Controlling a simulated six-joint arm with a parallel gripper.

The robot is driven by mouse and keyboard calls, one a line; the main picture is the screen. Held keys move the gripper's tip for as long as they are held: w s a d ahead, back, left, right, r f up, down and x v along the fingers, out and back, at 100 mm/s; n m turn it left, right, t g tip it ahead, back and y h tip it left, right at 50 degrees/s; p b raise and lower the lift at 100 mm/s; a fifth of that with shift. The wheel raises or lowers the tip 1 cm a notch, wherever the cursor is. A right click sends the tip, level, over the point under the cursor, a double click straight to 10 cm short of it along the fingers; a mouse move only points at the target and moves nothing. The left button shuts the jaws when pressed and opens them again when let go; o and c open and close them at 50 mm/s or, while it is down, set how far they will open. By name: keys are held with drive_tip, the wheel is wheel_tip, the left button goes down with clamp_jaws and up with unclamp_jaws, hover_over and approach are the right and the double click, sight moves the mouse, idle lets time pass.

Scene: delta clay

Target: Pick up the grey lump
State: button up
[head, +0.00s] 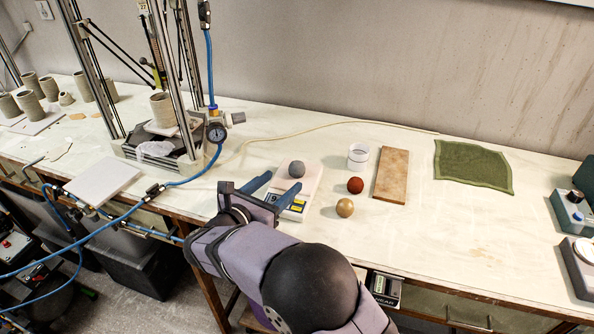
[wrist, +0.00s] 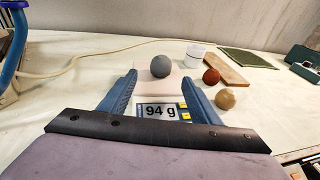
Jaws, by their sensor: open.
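The grey lump (head: 296,169) is a round ball resting on a pale scale (head: 309,180). In the wrist view the lump (wrist: 161,71) sits just beyond my fingertips, roughly midway between them, and the scale's display (wrist: 160,111) reads 94 g. My gripper (head: 277,183) is open and empty, its two blue fingers apart over the front part of the scale. In the wrist view my gripper (wrist: 162,80) has a finger on either side of the display. The lump is apart from both fingers.
A red ball (head: 355,185) and a tan ball (head: 345,207) lie right of the scale. A green cloth (head: 473,166) lies farther right. A metal-framed machine (head: 152,145) with a blue hose stands left.

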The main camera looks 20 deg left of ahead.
sight(293, 172)
drive_tip(key=shift+p+x, duration=1.15)
drive_tip(key=shift+x, duration=2.4)
drive_tip(key=shift+s+d, duration=0.1)
drive_tip(key=c, duration=1.3)
drive_tip(key=shift+o, duration=0.2)
drive_tip(key=shift+r, duration=0.15)
